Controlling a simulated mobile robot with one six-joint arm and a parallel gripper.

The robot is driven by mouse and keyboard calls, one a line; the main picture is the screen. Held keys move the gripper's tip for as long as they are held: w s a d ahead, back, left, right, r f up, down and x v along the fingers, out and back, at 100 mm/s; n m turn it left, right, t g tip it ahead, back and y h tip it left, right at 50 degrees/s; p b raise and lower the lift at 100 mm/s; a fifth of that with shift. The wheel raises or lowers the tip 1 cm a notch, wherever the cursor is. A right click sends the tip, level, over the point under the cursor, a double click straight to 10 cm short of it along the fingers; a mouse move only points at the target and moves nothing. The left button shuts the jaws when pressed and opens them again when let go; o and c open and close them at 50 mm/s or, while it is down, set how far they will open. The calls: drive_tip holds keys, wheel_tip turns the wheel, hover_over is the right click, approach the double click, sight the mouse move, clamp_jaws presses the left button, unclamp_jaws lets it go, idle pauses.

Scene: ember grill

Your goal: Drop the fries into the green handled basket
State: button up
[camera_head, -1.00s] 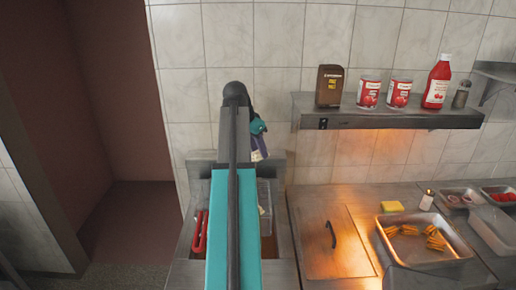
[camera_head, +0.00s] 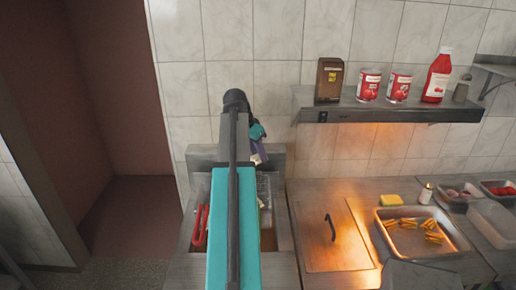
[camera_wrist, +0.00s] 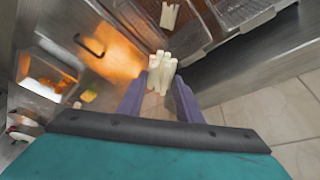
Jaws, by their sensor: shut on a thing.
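My gripper has purple fingers and shows in the wrist view (camera_wrist: 160,95), shut on a bunch of pale fries (camera_wrist: 160,72). In the head view my gripper (camera_head: 259,153) is small, beyond my teal arm, above the fryer at the back wall. Another bunch of pale fries (camera_wrist: 168,15) lies in or by a wire basket at the top of the wrist view. A wire basket (camera_head: 264,190) shows in the fryer right of my arm. A red handle (camera_head: 200,226) shows on the left. No green handle is visible; my arm covers the middle of the fryer.
Right of the fryer is a steel counter with a dark-handled lid (camera_head: 331,228) and a tray of golden fries (camera_head: 390,215). A wall shelf (camera_head: 385,112) holds cans and a ketchup bottle. A tiled wall stands behind the fryer.

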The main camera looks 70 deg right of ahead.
drive_tip(key=shift+f, duration=0.85)
drive_tip(key=o, duration=1.1)
drive_tip(key=shift+r, duration=0.1)
drive_tip(key=shift+b+v, duration=2.55)
drive_tip(key=shift+v, duration=4.25)
drive_tip(key=shift+w+a, duration=0.1)
drive_tip(key=shift+a, duration=0.05)
